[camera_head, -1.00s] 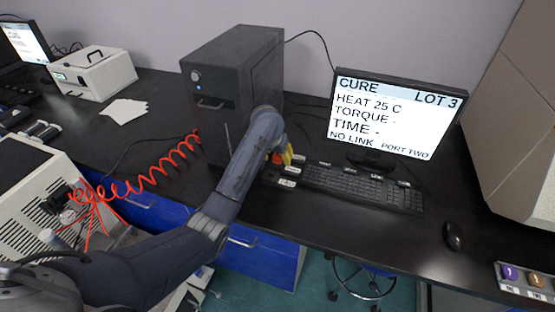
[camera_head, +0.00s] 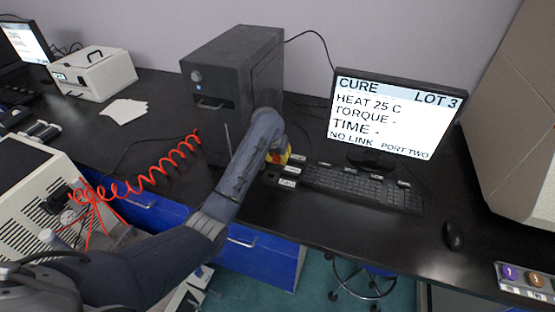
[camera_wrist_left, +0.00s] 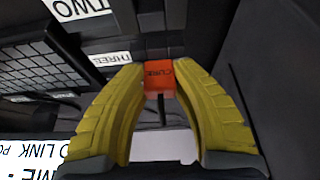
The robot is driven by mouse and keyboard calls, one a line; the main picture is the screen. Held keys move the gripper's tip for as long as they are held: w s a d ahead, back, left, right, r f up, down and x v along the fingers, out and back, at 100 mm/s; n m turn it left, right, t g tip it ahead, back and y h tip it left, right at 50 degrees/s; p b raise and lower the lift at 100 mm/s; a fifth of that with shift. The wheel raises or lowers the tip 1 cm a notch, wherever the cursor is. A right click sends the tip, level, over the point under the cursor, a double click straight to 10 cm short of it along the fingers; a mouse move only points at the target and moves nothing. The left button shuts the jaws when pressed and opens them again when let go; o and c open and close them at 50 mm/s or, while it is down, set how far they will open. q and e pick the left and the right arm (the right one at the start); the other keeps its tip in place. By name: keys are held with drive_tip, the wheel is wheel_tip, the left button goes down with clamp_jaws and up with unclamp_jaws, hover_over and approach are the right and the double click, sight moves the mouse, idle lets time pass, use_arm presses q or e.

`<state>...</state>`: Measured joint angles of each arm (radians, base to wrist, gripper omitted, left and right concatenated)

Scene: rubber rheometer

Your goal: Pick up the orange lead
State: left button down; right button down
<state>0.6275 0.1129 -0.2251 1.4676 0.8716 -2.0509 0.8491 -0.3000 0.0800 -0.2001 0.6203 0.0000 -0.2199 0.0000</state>
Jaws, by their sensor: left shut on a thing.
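My left arm reaches in from the left in the head view, and my left gripper (camera_head: 283,157) shows as a bit of yellow finger beside the dark box-shaped unit. In the left wrist view the two yellow fingers of the gripper (camera_wrist_left: 160,88) are shut on the orange lead's end (camera_wrist_left: 159,72), a small orange block marked CURE. Its far side lies against or close to dark surroundings; I cannot tell whether it touches them. In the head view my wrist hides most of it. My right gripper is not in view.
White labels (camera_wrist_left: 110,58) lie near the gripper, beside the keyboard (camera_head: 355,186). The dark unit (camera_head: 235,85) stands behind, and the monitor (camera_head: 395,115) to the right. A red coiled hose (camera_head: 150,180) lies left. A mouse (camera_head: 453,236) sits at right.

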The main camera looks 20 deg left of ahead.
sight(280, 159)
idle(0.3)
use_arm(q)
wheel_tip(280, 159, up, 9)
drive_tip(key=shift+f, duration=0.2)
drive_tip(key=s+f, duration=0.1)
drive_tip(key=s+d+f, duration=0.1)
drive_tip(key=s, duration=0.1)
drive_tip(key=shift+s+f, duration=0.15)
drive_tip(key=shift+f, duration=0.1)
drive_tip(key=s, duration=0.1)
drive_tip(key=s+a, duration=0.1)
drive_tip(key=s, duration=0.1)
drive_tip(key=shift+s+a+r, duration=0.25)
drive_tip(key=shift+s+r, duration=0.05)
drive_tip(key=shift+s, duration=0.1)
drive_tip(key=shift+d, duration=0.1)
drive_tip(key=shift+f, duration=2.1)
drive_tip(key=shift+f, duration=0.2)
